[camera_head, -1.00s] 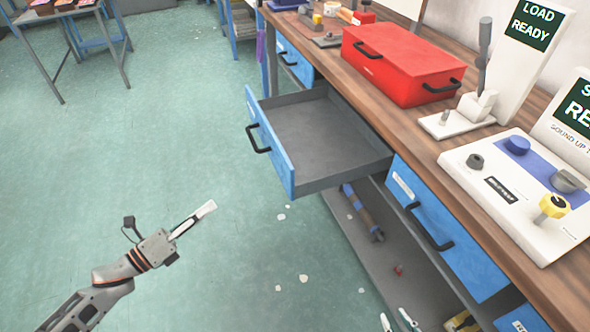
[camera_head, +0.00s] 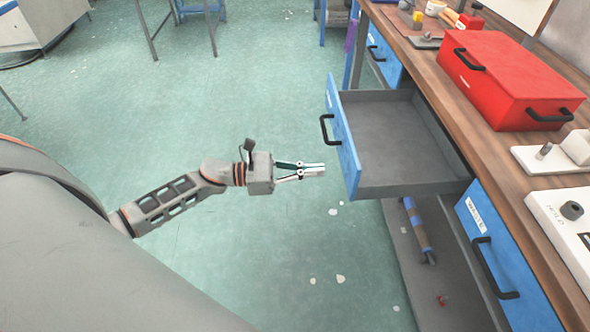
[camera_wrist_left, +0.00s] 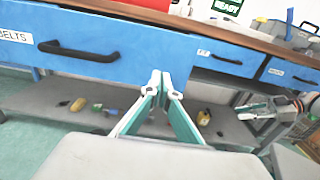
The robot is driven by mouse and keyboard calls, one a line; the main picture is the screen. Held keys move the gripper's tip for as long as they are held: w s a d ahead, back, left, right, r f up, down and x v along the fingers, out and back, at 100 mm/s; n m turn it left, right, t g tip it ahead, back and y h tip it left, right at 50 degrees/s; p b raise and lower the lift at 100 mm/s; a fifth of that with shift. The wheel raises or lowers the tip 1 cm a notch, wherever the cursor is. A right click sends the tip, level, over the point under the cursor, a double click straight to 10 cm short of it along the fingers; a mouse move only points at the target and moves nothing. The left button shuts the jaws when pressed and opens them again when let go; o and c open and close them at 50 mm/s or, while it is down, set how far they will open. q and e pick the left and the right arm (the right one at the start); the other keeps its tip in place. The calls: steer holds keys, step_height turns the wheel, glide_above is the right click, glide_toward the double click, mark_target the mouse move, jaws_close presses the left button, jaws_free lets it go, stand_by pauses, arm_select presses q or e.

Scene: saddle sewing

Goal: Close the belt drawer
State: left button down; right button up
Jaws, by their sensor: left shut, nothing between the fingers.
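The belt drawer (camera_head: 345,142) stands pulled out from under the workbench, its blue front and black handle (camera_head: 327,130) facing left in the head view. Its grey inside looks empty. In the left wrist view its front (camera_wrist_left: 130,62) carries a BELTS label. My left gripper (camera_head: 322,169) is shut and empty, its tips pointing at the drawer front below the handle in the head view. In the left wrist view the fingertips (camera_wrist_left: 162,84) overlap the front, right of the handle; I cannot tell if they touch. My right gripper (camera_wrist_left: 262,108) seems to show at the right.
A red toolbox (camera_head: 510,80) sits on the wooden benchtop (camera_head: 440,75). Another blue drawer (camera_head: 495,262), shut, lies nearer. A grey lower shelf (camera_head: 415,270) below holds a blue-and-brown roll.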

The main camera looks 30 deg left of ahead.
mark_target(347, 168)
arm_select(q)
steer(key=x, duration=0.4)
steer(key=shift+w+d+r, duration=0.1)
steer(key=shift+w+d+p, duration=0.3)
steer(key=shift+w+d, duration=0.05)
steer(key=shift+d, duration=0.15)
arm_select(e)
steer(key=shift+s+a+r, duration=0.15)
steer(key=shift+r, duration=0.05)
